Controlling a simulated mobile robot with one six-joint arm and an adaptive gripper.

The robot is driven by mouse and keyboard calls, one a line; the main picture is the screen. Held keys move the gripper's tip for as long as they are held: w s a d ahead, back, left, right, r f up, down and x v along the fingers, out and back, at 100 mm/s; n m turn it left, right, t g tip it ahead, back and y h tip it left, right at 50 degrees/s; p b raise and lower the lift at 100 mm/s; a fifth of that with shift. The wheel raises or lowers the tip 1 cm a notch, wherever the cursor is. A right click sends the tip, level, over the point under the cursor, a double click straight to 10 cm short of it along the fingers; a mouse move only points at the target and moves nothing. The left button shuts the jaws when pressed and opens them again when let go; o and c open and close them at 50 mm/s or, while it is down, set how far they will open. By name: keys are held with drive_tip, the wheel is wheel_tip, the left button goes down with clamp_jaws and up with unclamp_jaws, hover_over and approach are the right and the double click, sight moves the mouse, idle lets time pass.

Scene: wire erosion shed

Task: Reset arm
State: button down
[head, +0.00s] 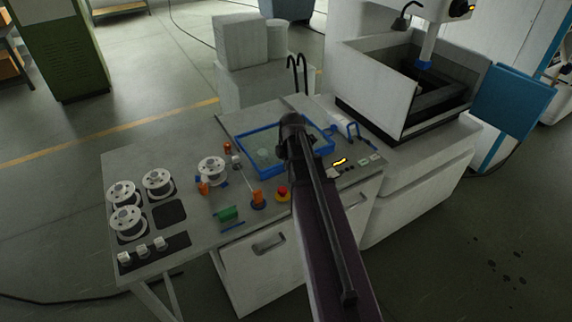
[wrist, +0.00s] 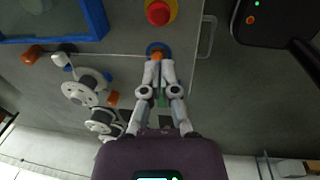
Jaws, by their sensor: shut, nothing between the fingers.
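My gripper (wrist: 158,68) shows in the wrist view with its fingertips close together and nothing between them. In that view its tips lie just below an orange-topped blue post (wrist: 157,52) on the grey bench. I cannot tell the height of the tips above the bench. In the head view my arm reaches up from the bottom over the bench (head: 188,150), and the gripper itself is hidden behind it.
A red button on a yellow base (head: 283,194) sits near the bench's front edge, and a blue-rimmed tray (head: 245,172) lies behind. White spools (head: 212,170) stand at the left. A machine with an open tank (head: 374,88) stands at the right.

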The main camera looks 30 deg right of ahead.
idle(0.7)
drive_tip(key=s+a+f+m+b, duration=0.2)
drive_tip(key=s+a+m, duration=0.1)
drive_tip(key=a+m, duration=0.3)
drive_tip(key=s+a+f+m+g+b, duration=0.1)
drive_tip(key=s+a+f+m+b, duration=0.2)
drive_tip(key=a+m, duration=0.3)
drive_tip(key=s+a+f+m+b, duration=0.2)
drive_tip(key=s+a+m, duration=0.3)
drive_tip(key=a, duration=0.3)
drive_tip(key=shift+s+f+m+g, duration=0.25)
drive_tip(key=shift+m+g, duration=0.05)
drive_tip(key=shift+m, duration=0.4)
